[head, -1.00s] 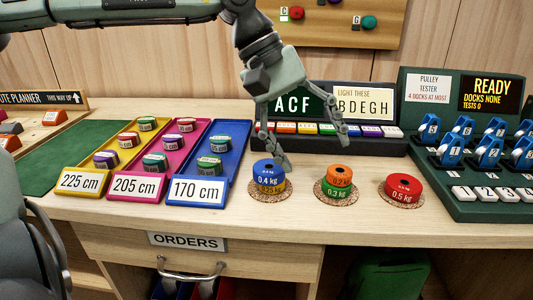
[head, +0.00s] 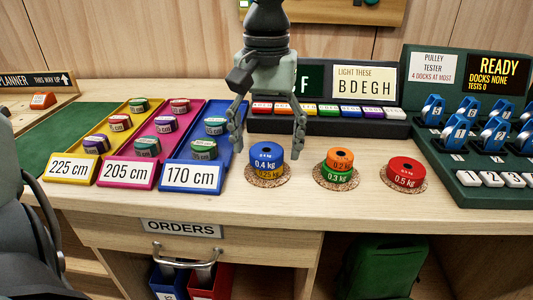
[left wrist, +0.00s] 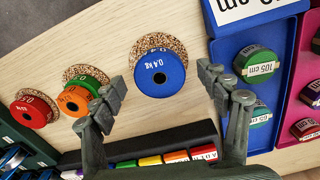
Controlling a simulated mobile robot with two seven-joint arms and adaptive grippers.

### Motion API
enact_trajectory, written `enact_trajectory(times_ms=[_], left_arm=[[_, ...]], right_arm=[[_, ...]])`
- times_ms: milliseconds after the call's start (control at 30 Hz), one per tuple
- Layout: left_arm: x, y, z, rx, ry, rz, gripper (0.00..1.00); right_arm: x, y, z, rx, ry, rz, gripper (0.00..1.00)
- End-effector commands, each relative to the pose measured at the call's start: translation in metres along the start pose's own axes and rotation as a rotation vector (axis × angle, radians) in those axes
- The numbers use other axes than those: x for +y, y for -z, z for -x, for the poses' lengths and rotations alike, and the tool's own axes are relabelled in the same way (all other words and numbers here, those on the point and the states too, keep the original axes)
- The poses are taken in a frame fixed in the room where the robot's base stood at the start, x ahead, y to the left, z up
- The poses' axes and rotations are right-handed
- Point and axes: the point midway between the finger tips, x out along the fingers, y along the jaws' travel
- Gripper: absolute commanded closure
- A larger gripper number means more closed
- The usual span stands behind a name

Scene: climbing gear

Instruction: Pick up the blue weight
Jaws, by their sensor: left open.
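My left gripper (head: 268,150) is open above and around the stack, one finger to the left and one to the right in the head view. In the left wrist view the blue weight (left wrist: 159,74) lies beyond and between the spread fingertips (left wrist: 162,82), apart from them. No other gripper shows.
An orange weight (head: 340,158) on a green weight (head: 338,176) and a red weight (head: 406,170) stand to the right on cork mats. The blue 170 cm tray (head: 225,160) is close on the left. A row of coloured keys on a dark stand (head: 385,128) is behind.

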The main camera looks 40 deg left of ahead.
Motion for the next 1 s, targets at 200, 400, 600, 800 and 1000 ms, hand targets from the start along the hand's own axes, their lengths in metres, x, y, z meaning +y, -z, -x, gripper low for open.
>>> enact_trajectory(times_ms=[200,400,600,800,1000], left_arm=[[0.0,0.0001,-0.0007,0.0,0.0,0.001,0.26],[0.0001,0.0002,-0.0005,0.0,-0.001,0.001,0.51],[0.0,0.0002,-0.0004,0.001,0.0,0.001,0.76],[0.0002,0.0005,0.0004,0.002,-0.001,0.001,0.94],[0.0003,0.0006,0.001,0.002,-0.001,0.001,0.94]], right_arm=[[-0.0005,-0.0001,-0.0001,0.0,0.001,0.0,0.6],[-0.0006,-0.0001,-0.0001,0.0,0.001,0.0,0.6],[-0.0005,-0.0001,-0.0001,0.0,0.0,0.0,0.6],[-0.0004,-0.0001,0.0,0.0,0.0,0.0,0.6],[-0.0002,-0.0001,-0.0001,0.0,0.0,0.0,0.6]])
